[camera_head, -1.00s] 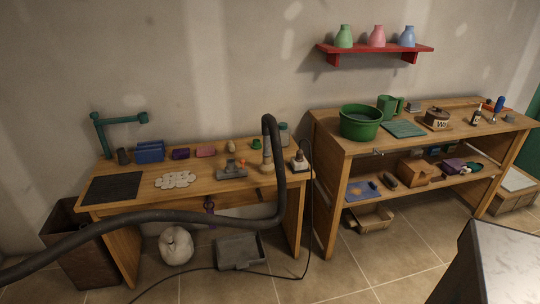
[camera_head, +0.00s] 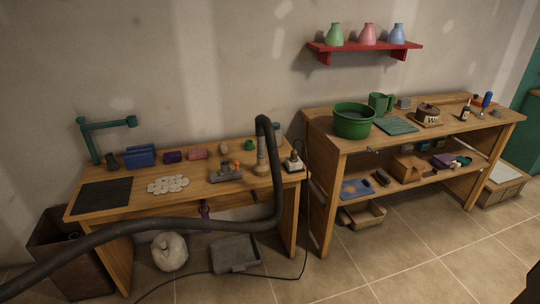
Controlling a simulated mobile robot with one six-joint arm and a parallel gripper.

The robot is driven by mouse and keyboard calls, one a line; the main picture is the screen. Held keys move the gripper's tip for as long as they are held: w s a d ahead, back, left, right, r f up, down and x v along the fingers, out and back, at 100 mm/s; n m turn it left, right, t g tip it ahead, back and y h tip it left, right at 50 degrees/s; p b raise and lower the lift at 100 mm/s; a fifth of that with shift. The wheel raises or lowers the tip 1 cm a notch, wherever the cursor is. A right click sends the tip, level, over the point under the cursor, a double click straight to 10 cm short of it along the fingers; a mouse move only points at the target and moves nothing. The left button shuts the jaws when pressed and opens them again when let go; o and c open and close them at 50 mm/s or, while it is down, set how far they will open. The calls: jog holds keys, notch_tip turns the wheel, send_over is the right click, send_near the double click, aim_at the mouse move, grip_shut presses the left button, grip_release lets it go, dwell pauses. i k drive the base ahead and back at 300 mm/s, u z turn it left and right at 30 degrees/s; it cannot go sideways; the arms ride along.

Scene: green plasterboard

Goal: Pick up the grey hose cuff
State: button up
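I cannot say for certain which thing is the grey hose cuff. A small grey round piece (camera_head: 496,113) lies at the right end of the right bench top and is too small to make out well. My gripper is not in view.
The left workbench (camera_head: 130,181) carries a black mat (camera_head: 105,193), pale discs (camera_head: 168,185) and a grey tool (camera_head: 226,174). The right bench (camera_head: 340,134) holds a green tub (camera_head: 354,121) and a green mug (camera_head: 381,103). Tiled floor before the right bench is clear.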

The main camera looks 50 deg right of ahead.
aim_at(261, 141)
jog(key=u, duration=0.05)
jog(key=i, duration=1)
jog(key=z, duration=0.05)
